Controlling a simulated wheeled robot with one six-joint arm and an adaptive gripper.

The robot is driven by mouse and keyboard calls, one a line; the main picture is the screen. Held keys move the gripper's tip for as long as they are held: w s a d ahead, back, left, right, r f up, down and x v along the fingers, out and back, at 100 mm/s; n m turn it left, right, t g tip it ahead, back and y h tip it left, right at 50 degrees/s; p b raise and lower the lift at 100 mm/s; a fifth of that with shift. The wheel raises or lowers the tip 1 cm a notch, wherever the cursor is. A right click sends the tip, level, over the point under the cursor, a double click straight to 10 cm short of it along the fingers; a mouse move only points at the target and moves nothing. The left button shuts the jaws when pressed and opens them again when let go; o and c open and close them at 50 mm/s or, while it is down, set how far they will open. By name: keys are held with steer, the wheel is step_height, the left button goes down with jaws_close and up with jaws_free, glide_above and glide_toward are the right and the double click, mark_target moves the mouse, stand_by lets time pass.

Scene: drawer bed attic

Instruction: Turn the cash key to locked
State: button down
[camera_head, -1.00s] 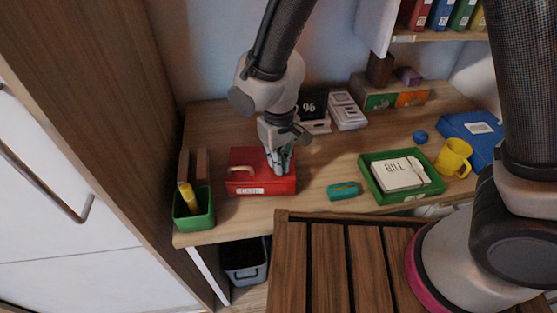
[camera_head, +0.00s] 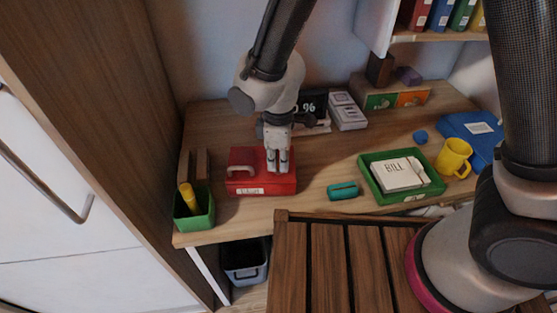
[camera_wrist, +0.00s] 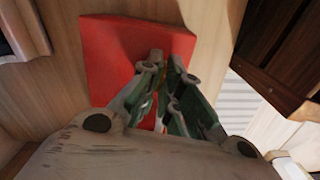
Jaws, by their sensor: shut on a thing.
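The red cash box (camera_head: 246,183) with a light handle and a small label on its front stands at the left of the desk. It also shows in the wrist view (camera_wrist: 105,50) under my fingers. My gripper (camera_head: 278,167) points down over the right part of the box top. In the wrist view my gripper (camera_wrist: 166,72) has its fingers close together, with a small yellowish piece (camera_wrist: 160,85), likely the key, between them. The fingers hide most of this piece and the lock, so I cannot tell the key's exact angle.
A green cup (camera_head: 194,217) with a yellow item stands left of the box. A teal case (camera_head: 343,191), a green tray (camera_head: 372,186) with a bill pad and a yellow mug (camera_head: 453,158) are to the right. A slatted wooden surface (camera_head: 328,265) is in front.

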mark_target(279, 163)
steer(key=shift+n, duration=0.6)
steer(key=c, duration=1.6)
jaws_free()
step_height(279, 163, up, 12)
